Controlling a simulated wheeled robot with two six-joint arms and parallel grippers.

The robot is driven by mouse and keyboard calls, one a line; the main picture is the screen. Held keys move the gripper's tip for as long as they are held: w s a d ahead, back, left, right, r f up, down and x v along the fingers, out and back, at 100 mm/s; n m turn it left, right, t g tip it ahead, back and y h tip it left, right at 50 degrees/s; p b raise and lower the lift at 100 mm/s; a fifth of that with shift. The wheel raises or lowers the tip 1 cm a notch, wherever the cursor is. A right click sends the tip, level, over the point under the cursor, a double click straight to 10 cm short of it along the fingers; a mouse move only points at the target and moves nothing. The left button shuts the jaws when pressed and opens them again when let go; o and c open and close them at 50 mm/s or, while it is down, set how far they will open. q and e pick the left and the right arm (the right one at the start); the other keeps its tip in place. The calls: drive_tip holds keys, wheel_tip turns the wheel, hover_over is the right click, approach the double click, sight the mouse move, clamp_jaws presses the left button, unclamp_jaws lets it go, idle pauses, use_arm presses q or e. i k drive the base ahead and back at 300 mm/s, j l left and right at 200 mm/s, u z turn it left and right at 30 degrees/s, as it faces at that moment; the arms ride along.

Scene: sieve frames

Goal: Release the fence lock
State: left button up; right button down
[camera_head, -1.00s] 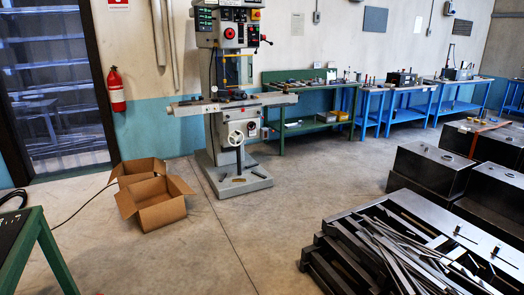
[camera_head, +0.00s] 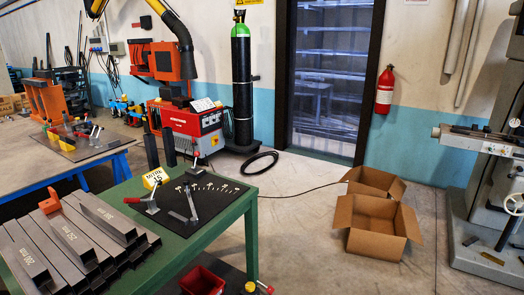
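A black plate (camera_head: 215,212) with an arc of pale marks lies on the green table (camera_head: 190,258) at the lower left of the head view. A metal lever or clamp with a red handle (camera_head: 132,200) sits at its left edge, and a slim grey bar (camera_head: 191,203) stands on the plate. A second red-tipped lever (camera_head: 196,157) shows at the far edge. I cannot tell which part is the fence lock, or its state. A yellow sign reading "MITRE 45" (camera_head: 155,178) stands behind the plate. Neither gripper is in view.
Grey metal bars (camera_head: 75,240) marked with lengths lie on the table's left. A red bin (camera_head: 203,281) is below its front. A blue-framed table (camera_head: 75,148) stands behind left. Open cardboard boxes (camera_head: 375,222) and a loose cable (camera_head: 260,163) lie on the floor; floor between is clear.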

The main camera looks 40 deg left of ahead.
sight(198, 153)
drive_tip(key=i+u, duration=0.35)
drive_tip(key=u, duration=0.15)
drive_tip(key=i+l+u, duration=0.25)
drive_tip(key=u, duration=0.25)
drive_tip(key=i+l+u, duration=0.3)
drive_tip(key=u, duration=0.15)
drive_tip(key=i+l+u, duration=0.2)
drive_tip(key=l+u, duration=0.3)
drive_tip(key=i+l+u, duration=0.2)
drive_tip(key=l, duration=0.15)
drive_tip(key=l+u, duration=0.2)
drive_tip(key=l, duration=0.2)
drive_tip(key=i+l+u, duration=0.25)
drive_tip(key=l, duration=0.15)
drive_tip(key=l+u, duration=0.2)
drive_tip(key=l, duration=0.2)
